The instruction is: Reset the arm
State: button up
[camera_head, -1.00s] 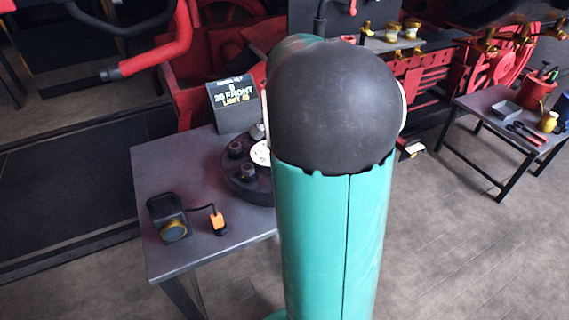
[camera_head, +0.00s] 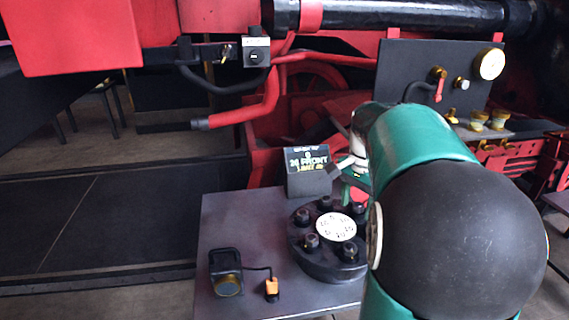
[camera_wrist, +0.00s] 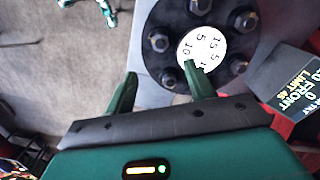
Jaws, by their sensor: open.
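My arm is teal with a black rounded joint and fills the right of the head view. My gripper (camera_wrist: 160,83) shows in the wrist view with its two green fingers apart and nothing between them. The right fingertip overlaps the edge of a round dark flange (camera_wrist: 171,49) with several bolts and a white numbered dial (camera_wrist: 202,47). I cannot tell whether they touch. In the head view the flange (camera_head: 330,262) sits on a grey table (camera_head: 225,215), with the dial (camera_head: 335,227) on top.
A dark sign box reading "FRONT" and "LIMIT" (camera_head: 308,172) stands behind the flange. Red machinery and a gauge panel (camera_head: 435,80) stand behind.

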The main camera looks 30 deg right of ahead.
jog(key=s+a+n+t, duration=0.2)
jog(key=a+n, duration=0.3)
jog(key=a, duration=0.4)
jog(key=s+a+n+t, duration=0.1)
jog(key=s+a+n, duration=0.4)
jog(key=a, duration=0.3)
jog(key=s+a+n+t, duration=0.2)
jog(key=s+a+n, duration=0.2)
jog(key=a, duration=0.5)
jog(key=shift+a+n+t, duration=0.3)
jog(key=shift+a+n, duration=0.05)
jog(key=shift+n, duration=0.35)
